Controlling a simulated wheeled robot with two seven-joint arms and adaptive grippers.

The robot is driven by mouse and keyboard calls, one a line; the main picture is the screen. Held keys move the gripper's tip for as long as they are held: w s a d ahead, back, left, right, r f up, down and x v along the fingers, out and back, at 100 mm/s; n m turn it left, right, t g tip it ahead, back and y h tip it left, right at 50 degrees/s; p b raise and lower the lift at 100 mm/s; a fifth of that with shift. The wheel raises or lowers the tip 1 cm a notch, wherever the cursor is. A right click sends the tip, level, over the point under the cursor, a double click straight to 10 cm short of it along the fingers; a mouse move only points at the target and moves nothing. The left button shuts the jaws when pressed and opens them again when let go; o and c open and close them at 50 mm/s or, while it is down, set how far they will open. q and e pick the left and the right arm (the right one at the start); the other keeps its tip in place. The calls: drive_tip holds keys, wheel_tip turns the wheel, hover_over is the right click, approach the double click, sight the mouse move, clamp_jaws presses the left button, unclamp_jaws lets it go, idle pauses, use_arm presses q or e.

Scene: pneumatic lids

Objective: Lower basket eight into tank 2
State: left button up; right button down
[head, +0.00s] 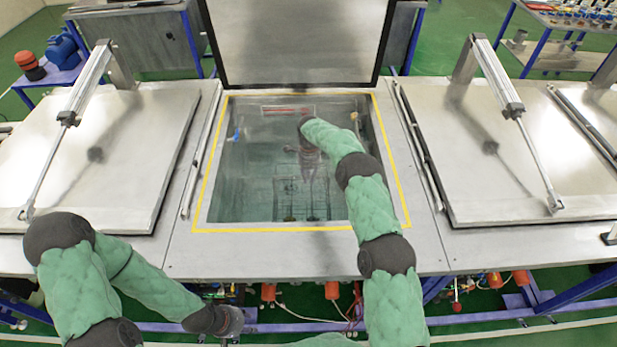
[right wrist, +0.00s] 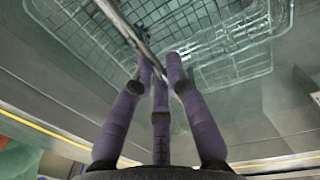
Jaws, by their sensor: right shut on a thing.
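The middle tank (head: 393,165) is open, its yellow-edged opening showing greenish liquid inside. My right arm reaches down into it. My right gripper (head: 312,165) is inside the opening. In the right wrist view, my right gripper (right wrist: 160,68) is shut on a thin metal bar (right wrist: 124,30), which looks like the handle of a wire basket. A wire basket (head: 302,198) shows inside the tank below the gripper. Wire mesh (right wrist: 230,65) also fills the upper part of the right wrist view. No number is readable. My left gripper (head: 231,321) hangs in front of the bench, its fingers unclear.
The middle tank's lid (head: 295,40) stands raised behind the opening. Closed lids with pneumatic cylinders lie at the left (head: 100,150) and right (head: 500,150). A red-marked strip (head: 287,110) shows at the tank's back wall. The bench front strip is clear.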

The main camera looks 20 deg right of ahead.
drive_tip(key=shift+s+f, duration=0.3)
drive_tip(key=shift+f, duration=0.35)
drive_tip(key=c, duration=1.2)
unclamp_jaws()
drive_tip(key=shift+w+f, duration=0.1)
drive_tip(key=shift+o, duration=0.2)
drive_tip(key=shift+w+d, duration=0.1)
drive_tip(key=shift+w, duration=0.15)
drive_tip(key=r, duration=1)
drive_tip(key=shift+w+d+r, duration=0.1)
drive_tip(key=shift+w+r, duration=0.25)
wheel_tip(320, 180, up, 14)
drive_tip(key=p, duration=0.8)
drive_tip(key=shift+f+p, duration=0.2)
drive_tip(key=shift+p, duration=0.2)
